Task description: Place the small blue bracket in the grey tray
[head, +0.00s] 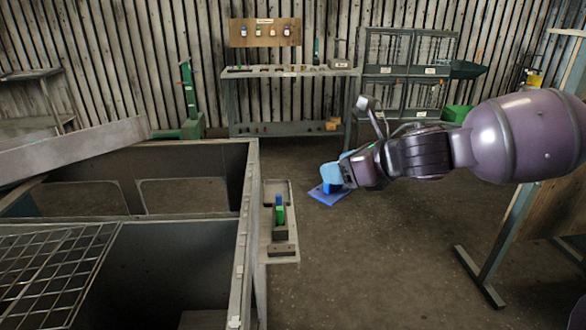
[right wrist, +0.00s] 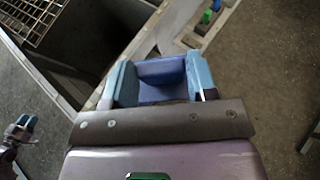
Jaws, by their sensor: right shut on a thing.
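My right gripper (head: 335,176) reaches in from the right in the head view and is shut on the blue bracket (head: 326,197). The bracket's flat plate hangs below the fingertips, above the floor. In the right wrist view, the bracket (right wrist: 162,92) sits between the two light blue fingers (right wrist: 160,82). What looks like the grey tray (head: 287,186) lies on a narrow ledge beside the housing, left of the gripper and apart from it. What looks like my left gripper (right wrist: 22,128) shows small at the left edge of the right wrist view; its jaws are unclear.
A grey holder (head: 280,234) with blue and green upright pieces (head: 280,213) stands on the ledge. The big open housing (head: 245,200) with a wire grid (head: 50,265) fills the left. A workbench (head: 290,72) stands at the back.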

